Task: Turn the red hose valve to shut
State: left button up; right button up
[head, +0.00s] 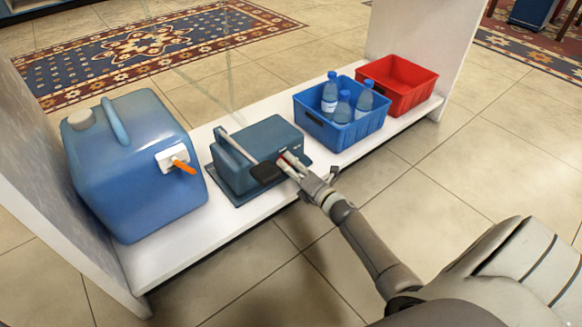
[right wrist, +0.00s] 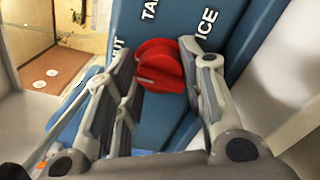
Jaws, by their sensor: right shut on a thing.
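The red hose valve (right wrist: 163,66) is a round knob with a raised grip on the front of a blue box (head: 262,143). White lettering is beside it; "ICE" is readable and other words are partly cut off. My right gripper (head: 290,164) reaches the box front from the right. In the right wrist view its two fingers (right wrist: 160,75) stand on either side of the red knob, shut on it. In the head view the fingers mostly hide the knob. The valve's exact pointing direction is hard to tell. My left gripper is not in view.
A light lever with a black pad (head: 266,172) is at the box front, close to my right gripper. A blue jug (head: 130,180) with an orange tap handle (head: 184,167) stands left. A blue crate (head: 345,132) with bottles and a red crate (head: 398,85) stand right, on the white shelf (head: 185,250).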

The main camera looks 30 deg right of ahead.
jog(key=shift+f, duration=0.1)
jog(key=shift+n, duration=0.3)
jog(key=o, duration=1)
jog(key=s, duration=0.8)
jog(key=s+d, duration=0.1)
jog(key=s, duration=0.3)
